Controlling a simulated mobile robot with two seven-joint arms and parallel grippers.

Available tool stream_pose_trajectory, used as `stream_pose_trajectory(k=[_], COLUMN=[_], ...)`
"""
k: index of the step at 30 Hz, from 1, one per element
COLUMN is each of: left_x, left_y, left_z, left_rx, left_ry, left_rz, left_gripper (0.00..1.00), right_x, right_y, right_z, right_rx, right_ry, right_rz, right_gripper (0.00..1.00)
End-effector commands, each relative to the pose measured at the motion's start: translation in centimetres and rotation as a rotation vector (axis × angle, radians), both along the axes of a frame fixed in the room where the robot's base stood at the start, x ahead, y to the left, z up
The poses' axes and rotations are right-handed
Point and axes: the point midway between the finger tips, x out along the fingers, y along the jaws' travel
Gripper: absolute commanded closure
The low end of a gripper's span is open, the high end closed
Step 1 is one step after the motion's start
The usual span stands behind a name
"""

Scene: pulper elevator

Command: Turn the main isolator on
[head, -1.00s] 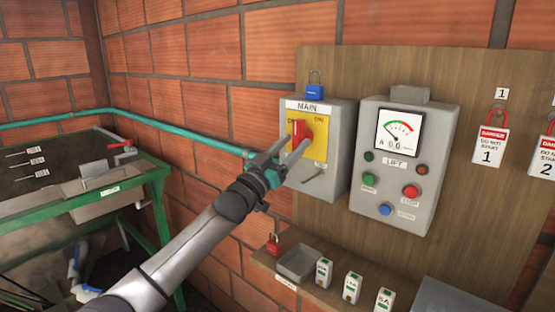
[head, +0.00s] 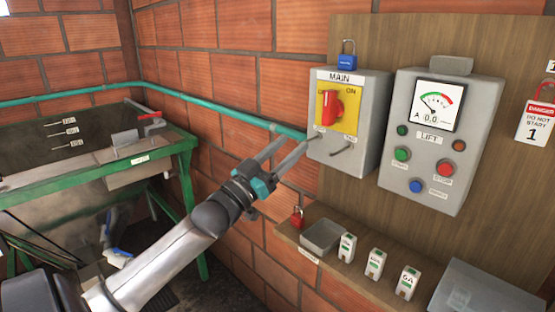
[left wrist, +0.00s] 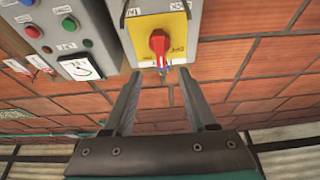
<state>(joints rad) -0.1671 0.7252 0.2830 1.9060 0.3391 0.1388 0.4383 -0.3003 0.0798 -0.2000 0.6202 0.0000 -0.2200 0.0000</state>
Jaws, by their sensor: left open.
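The main isolator (head: 350,145) is a grey box labelled MAIN on the wooden board, with a yellow plate and a red handle (head: 331,107). The handle stands about upright in the head view; ON is printed at the plate's upper right. The handle also shows in the left wrist view (left wrist: 159,42). My left gripper (head: 297,147) is open and empty, below and left of the handle, apart from it. In the left wrist view its two fingers (left wrist: 160,85) point toward the plate with the handle beyond them. My right gripper is out of view.
A blue padlock (head: 347,58) sits on top of the isolator. The lift control box (head: 440,145) is to its right. Below are a grey tray (head: 322,236), small breakers (head: 375,262) and a red padlock (head: 297,216). A green pipe (head: 210,111) runs along the brick wall.

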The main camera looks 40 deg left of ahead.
Motion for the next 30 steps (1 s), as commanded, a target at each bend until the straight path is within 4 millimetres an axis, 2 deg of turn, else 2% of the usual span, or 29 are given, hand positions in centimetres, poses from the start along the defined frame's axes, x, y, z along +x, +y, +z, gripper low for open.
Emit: stream_pose_trajectory(k=[3,10,30], left_x=[-1.3,-2.6,-2.8], left_y=[0.1,0.2,0.3], left_z=[-0.7,-1.1,-1.2], left_rx=[-0.001,-0.001,-0.001], left_ry=[0.002,0.000,0.002], left_rz=[0.001,0.000,0.002], left_gripper=[0.43,0.43,0.43], right_x=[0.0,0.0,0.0], right_y=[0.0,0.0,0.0], right_z=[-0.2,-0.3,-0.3], right_rx=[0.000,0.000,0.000], right_ry=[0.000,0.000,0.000], right_rz=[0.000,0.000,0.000], right_gripper=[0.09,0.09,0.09])
